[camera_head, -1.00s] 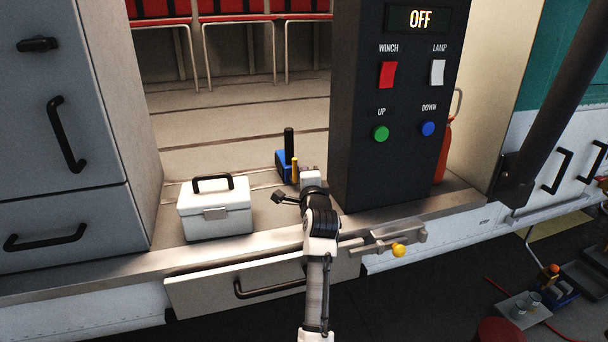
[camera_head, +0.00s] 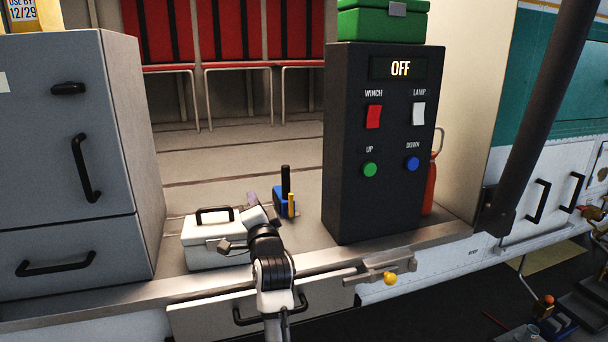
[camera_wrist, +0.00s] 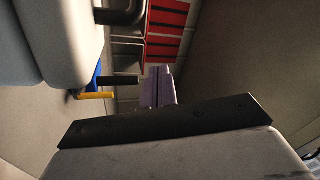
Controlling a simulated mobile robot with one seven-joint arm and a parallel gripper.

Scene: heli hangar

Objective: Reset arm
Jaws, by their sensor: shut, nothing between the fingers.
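My arm rises from the bottom of the head view, in front of the right end of the white case. My gripper (camera_head: 251,199) points away from the camera, partly hidden behind my wrist. In the wrist view the two purple-grey fingers (camera_wrist: 158,88) lie together, with nothing held between them. The gripper appears above the ledge, left of a small blue holder (camera_head: 283,204) with a black upright and a yellow piece. The holder also shows in the wrist view (camera_wrist: 97,76).
The white case (camera_head: 203,257) stands on the metal ledge, left of the dark control box (camera_head: 385,205), whose display reads OFF. A green case (camera_head: 365,25) sits on top of it. Grey cabinets (camera_head: 60,180) stand left. A yellow-knobbed latch (camera_head: 390,279) sticks out below the ledge.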

